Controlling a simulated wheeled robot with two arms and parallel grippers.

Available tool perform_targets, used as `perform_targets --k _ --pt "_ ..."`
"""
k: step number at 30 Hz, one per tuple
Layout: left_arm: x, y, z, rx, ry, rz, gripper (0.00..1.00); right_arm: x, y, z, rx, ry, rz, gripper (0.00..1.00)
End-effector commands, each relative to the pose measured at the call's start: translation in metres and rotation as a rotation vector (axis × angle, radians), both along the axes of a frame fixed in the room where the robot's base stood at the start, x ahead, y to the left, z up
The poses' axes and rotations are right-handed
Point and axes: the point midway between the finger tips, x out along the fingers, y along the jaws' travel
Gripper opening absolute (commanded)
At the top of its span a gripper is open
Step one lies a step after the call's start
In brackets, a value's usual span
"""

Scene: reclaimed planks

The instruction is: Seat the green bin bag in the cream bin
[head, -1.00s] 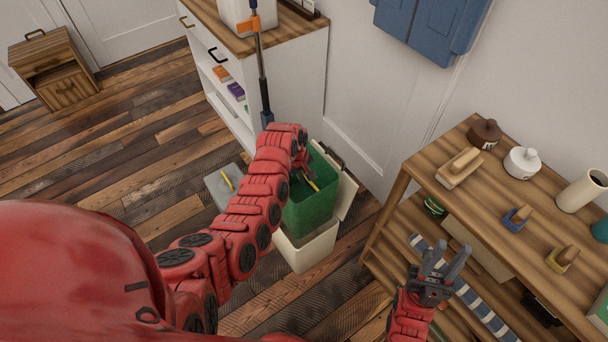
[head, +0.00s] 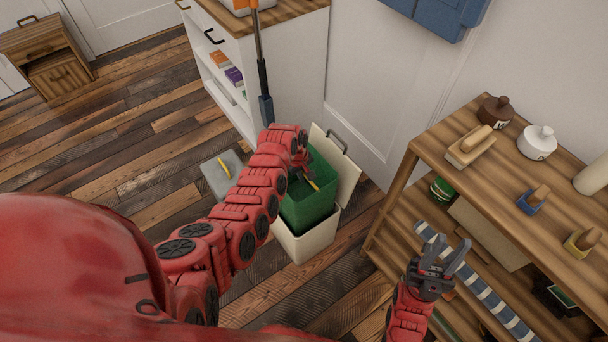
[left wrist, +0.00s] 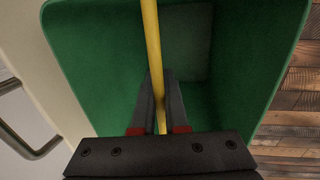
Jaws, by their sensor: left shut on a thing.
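The green bin bag (head: 308,208) is a stiff, open-topped green box with a thin yellow handle (left wrist: 152,45). My left gripper (head: 304,160) is shut on this handle; in the left wrist view its two dark fingers (left wrist: 158,105) close around the yellow bar, with the green interior below. The cream bin (head: 305,244) stands on the floor under the bag, its cream lid (head: 345,176) tilted up behind. The bag's lower part overlaps the bin's mouth; how deep it sits is hidden. My right gripper (head: 447,262) is open and empty near the wooden shelf.
A grey box (head: 214,180) with a yellow bar on top is on the floor left of the bin, partly behind my left arm. A white cabinet (head: 298,75) stands behind. A wooden shelf (head: 415,190) with jars and brushes is at the right.

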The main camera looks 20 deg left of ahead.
Motion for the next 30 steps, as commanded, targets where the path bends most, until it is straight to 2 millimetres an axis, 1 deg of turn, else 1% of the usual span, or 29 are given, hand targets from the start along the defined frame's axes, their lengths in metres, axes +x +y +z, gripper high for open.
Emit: perform_targets --k 1,30 --pt "0.0 0.0 -0.008 0.001 -0.001 0.0 0.0 0.0 0.0 -0.007 0.0 0.0 0.0 0.33" --pt "0.0 0.0 -0.094 0.0 0.0 0.0 0.0 0.0 0.0 -0.073 0.0 0.0 0.0 0.33"
